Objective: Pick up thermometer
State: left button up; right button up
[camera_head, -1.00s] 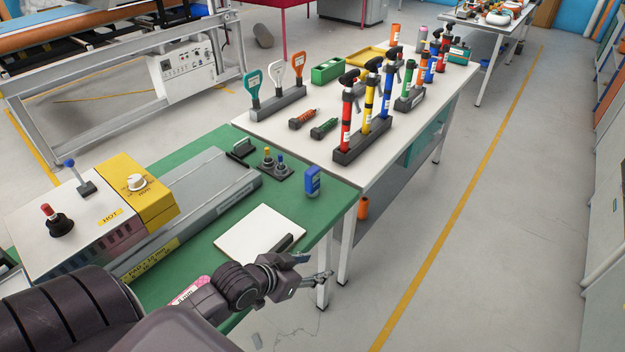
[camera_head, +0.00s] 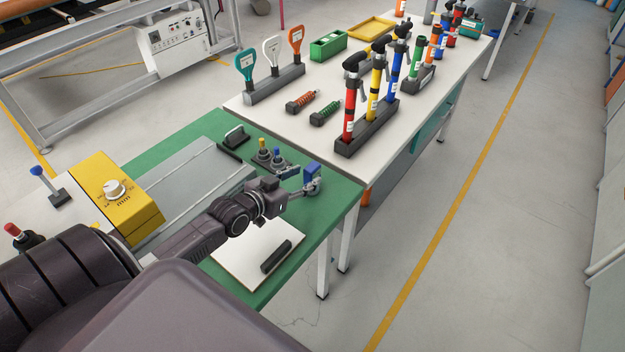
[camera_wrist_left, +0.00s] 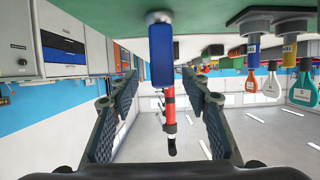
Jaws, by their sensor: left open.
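The thermometer, which I take to be the small blue upright device (camera_head: 313,174), stands near the right edge of the green table. My left gripper (camera_head: 301,184) is beside it, with its fingertips at the device; they partly cover its lower part. In the left wrist view, which looks upside down, the blue device (camera_wrist_left: 161,56) appears centred between the two open fingers. A gap shows on either side of it, and I see no contact. My right gripper is not in view.
A white board (camera_head: 238,262) with a black bar (camera_head: 276,257) lies on the green table (camera_head: 334,198). A small dark stand with yellow and blue tops (camera_head: 272,158) is just left of the device. The white table behind holds a rack of coloured pumps (camera_head: 366,130).

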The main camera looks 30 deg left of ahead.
pick_arm(q)
jog(key=shift+p+x, duration=0.3)
jog(key=shift+x, duration=0.9)
jog(key=x, duration=0.2)
jog(key=shift+w+a+f, duration=0.2)
jog(key=shift+w+f, duration=0.05)
jog(key=shift+w, duration=0.05)
jog(key=c, duration=1.2)
grip_shut()
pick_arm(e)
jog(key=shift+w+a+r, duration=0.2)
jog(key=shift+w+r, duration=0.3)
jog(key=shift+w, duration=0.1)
